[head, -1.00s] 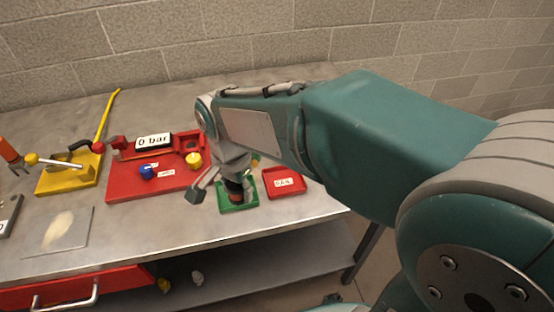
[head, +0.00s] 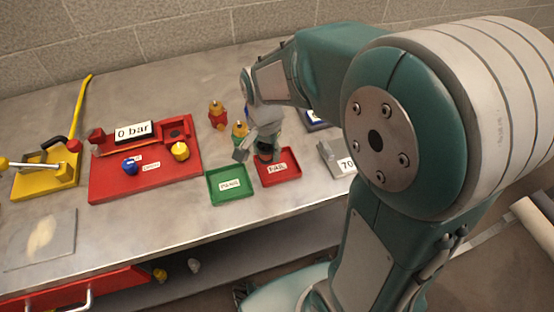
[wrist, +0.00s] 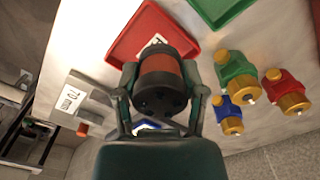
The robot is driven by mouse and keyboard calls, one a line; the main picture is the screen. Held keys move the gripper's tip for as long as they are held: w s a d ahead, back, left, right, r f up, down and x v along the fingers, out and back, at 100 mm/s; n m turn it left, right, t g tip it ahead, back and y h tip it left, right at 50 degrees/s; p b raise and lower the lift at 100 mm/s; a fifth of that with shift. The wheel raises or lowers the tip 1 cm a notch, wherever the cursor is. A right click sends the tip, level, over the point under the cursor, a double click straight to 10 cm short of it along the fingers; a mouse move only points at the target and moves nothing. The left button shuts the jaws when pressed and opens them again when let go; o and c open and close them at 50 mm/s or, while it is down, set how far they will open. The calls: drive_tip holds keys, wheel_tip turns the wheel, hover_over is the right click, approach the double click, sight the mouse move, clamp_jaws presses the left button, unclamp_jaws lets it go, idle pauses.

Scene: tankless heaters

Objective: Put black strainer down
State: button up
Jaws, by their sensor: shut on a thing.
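The black strainer (wrist: 160,97), a dark cylinder with an orange-red band, is held between the two fingers of my gripper (wrist: 158,112) in the wrist view. In the head view my gripper (head: 262,150) is over the red tray (head: 290,176), and the dark strainer shows at the tray's back edge. The red tray also shows in the wrist view (wrist: 118,45), just beyond the strainer. Whether the strainer touches the tray I cannot tell. The green tray (head: 231,197) is empty, to the left of the red one.
Green, red and blue fittings with brass ends (wrist: 238,75) stand close by. A grey block marked 70 (head: 335,160) is right of the red tray. The red "0 bar" fixture (head: 120,185) and a yellow fixture (head: 42,182) are at left. The table's front edge is near the trays.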

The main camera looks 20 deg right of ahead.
sight(277, 167)
drive_tip(key=d+f, duration=0.1)
drive_tip(key=w+d+f, duration=0.1)
drive_tip(key=f, duration=0.1)
drive_tip(key=shift+d, duration=0.15)
drive_tip(key=shift+w+d+f, duration=0.1)
drive_tip(key=shift+d+f, duration=0.1)
drive_tip(key=shift+f, duration=0.75)
drive_tip(key=shift+d+f, duration=0.15)
drive_tip(key=shift+f, duration=0.8)
drive_tip(key=shift+f, duration=0.1)
drive_tip(key=o, duration=1.2)
wheel_tip(277, 167, up, 11)
drive_tip(key=s+r+n+t, duration=0.2)
drive_tip(key=s+r+n, duration=0.1)
drive_tip(key=s, duration=0.1)
drive_tip(key=s+r+n+t, duration=0.1)
drive_tip(key=s+r+n, duration=0.1)
drive_tip(key=s, duration=0.3)
drive_tip(key=s+r+n+t, duration=0.2)
drive_tip(key=s+r+n, duration=0.1)
drive_tip(key=s+n, duration=0.1)
drive_tip(key=shift+s+a+r+t, duration=0.1)
drive_tip(key=shift+s+r+t, duration=0.25)
drive_tip(key=shift+s, duration=0.3)
